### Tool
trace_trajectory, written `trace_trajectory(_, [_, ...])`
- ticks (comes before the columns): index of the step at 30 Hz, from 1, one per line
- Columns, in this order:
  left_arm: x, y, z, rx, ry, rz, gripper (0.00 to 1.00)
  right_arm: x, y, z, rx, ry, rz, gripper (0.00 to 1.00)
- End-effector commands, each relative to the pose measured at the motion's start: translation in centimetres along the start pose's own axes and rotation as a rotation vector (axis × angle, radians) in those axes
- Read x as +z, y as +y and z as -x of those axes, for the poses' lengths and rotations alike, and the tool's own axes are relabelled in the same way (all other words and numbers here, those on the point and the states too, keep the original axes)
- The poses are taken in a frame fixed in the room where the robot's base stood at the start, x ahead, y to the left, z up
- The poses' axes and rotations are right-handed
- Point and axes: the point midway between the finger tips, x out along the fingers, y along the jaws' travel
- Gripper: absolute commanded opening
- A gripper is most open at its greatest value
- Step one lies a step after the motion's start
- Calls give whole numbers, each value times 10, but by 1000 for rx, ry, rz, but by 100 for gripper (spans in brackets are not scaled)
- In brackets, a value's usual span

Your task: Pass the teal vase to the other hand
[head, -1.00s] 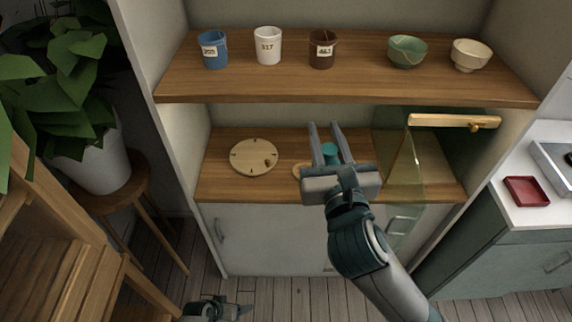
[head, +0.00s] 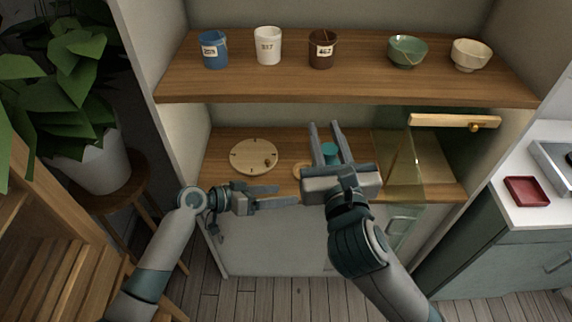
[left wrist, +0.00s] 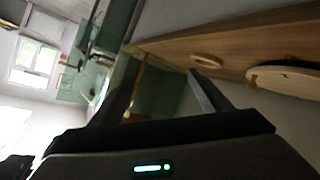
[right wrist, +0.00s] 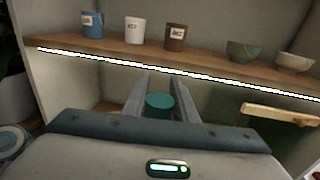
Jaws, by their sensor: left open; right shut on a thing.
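The teal vase (head: 329,150) is between the fingers of my right gripper (head: 326,143), over the lower wooden shelf. Its round teal top shows in the right wrist view (right wrist: 160,103); the rest is hidden by my gripper. My right gripper is shut on it. My left gripper (head: 283,195) is open and empty, left of the right gripper and in front of the lower shelf's edge, fingers pointing right. The left wrist view shows its two spread fingers (left wrist: 160,95) with nothing between them; the vase is not visible there.
The lower shelf (head: 222,180) holds a round wooden disc (head: 254,157) and a small wooden ring (head: 300,171). A transparent panel (head: 401,165) stands close right of the right gripper. The upper shelf (head: 340,85) above carries cups and bowls. Free floor lies below.

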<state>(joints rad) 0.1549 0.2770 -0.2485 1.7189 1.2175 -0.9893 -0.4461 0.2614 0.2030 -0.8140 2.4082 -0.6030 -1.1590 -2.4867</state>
Motion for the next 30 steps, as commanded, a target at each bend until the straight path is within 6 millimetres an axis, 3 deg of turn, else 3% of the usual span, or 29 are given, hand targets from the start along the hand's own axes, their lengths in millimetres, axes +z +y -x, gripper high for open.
trace_trajectory(1, [-20, 15, 7, 38, 13, -51, 71, 1, 0, 0, 0, -1, 0, 0])
trace_trajectory(6, [-74, 73, 33, 184, 46, -242, 71, 0, 0, 0, 0, -1, 0, 0])
trace_trajectory(9, [-96, 107, 51, 265, 59, -364, 71, 0, 0, 0, 0, -1, 0, 0])
trace_trajectory(15, [-119, 159, 82, 389, 73, -560, 71, 0, 0, 0, 0, -1, 0, 0])
trace_trajectory(21, [-124, 179, 96, 440, 77, -642, 71, 0, 0, 0, 0, -1, 0, 0])
trace_trajectory(30, [-124, 180, 96, 443, 78, -646, 71, 0, 0, 0, 0, -1, 0, 0])
